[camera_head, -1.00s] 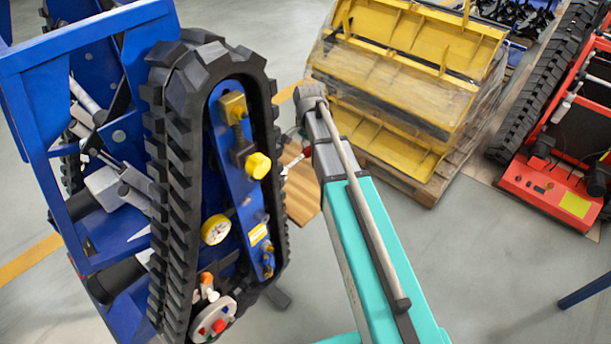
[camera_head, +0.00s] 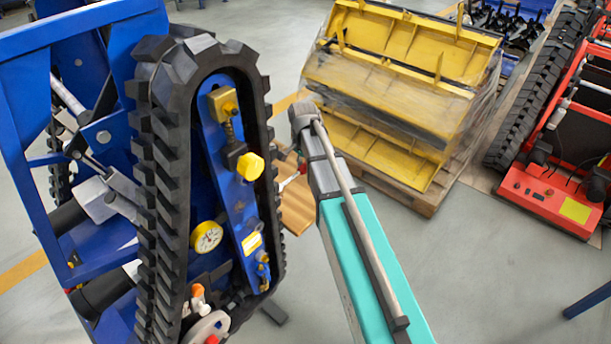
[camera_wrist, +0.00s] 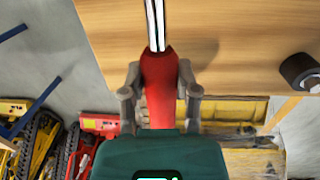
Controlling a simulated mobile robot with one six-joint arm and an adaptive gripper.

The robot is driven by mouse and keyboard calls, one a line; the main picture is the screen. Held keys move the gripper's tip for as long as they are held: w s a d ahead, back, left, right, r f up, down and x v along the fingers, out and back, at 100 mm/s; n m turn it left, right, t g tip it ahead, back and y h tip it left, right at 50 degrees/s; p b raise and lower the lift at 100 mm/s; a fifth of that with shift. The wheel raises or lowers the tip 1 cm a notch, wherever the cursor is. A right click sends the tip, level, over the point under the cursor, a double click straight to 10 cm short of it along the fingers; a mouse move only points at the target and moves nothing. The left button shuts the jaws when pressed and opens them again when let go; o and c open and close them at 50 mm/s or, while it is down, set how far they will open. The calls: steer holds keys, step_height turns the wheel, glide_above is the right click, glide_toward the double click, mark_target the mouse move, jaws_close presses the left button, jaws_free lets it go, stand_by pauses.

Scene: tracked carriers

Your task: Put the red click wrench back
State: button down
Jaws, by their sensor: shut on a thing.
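The red click wrench (camera_wrist: 158,107) is in my gripper (camera_wrist: 160,82) in the wrist view. The two grey fingers close on its red handle from both sides. Its bright metal shaft runs away from me, over a wooden board (camera_wrist: 225,35), and leaves the top edge. I cannot tell whether the wrench touches the board. In the head view a little of the wrench's shaft (camera_head: 287,183) shows left of my arm, in front of the wooden board (camera_head: 296,212). My fingers are mostly hidden there behind the arm.
A blue tracked carrier (camera_head: 226,150) with a black track stands close on the left. A dark cylinder (camera_wrist: 300,72) sits on the board's right side. A wrapped yellow load (camera_head: 400,80) on a pallet and a red machine (camera_head: 545,200) stand behind. Floor at the lower right is mostly clear.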

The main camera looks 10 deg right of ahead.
steer(key=shift+f+b, duration=1.85)
steer(key=shift+f, duration=0.15)
steer(key=shift+c, duration=1.8)
jaws_free()
steer(key=shift+r, duration=0.2)
steer(key=r+p, duration=0.4)
steer(key=w+r+p, duration=0.1)
steer(key=r+p, duration=0.6)
steer(key=p, duration=0.1)
steer(key=shift+w+r, duration=0.15)
steer(key=shift+r, duration=0.25)
steer(key=s+n+t, duration=0.1)
steer(key=s+n, duration=0.9)
steer(key=s, duration=0.7)
steer(key=shift+s+d+n, duration=0.15)
steer(key=shift+s+n, duration=0.05)
steer(key=shift+n, duration=0.2)
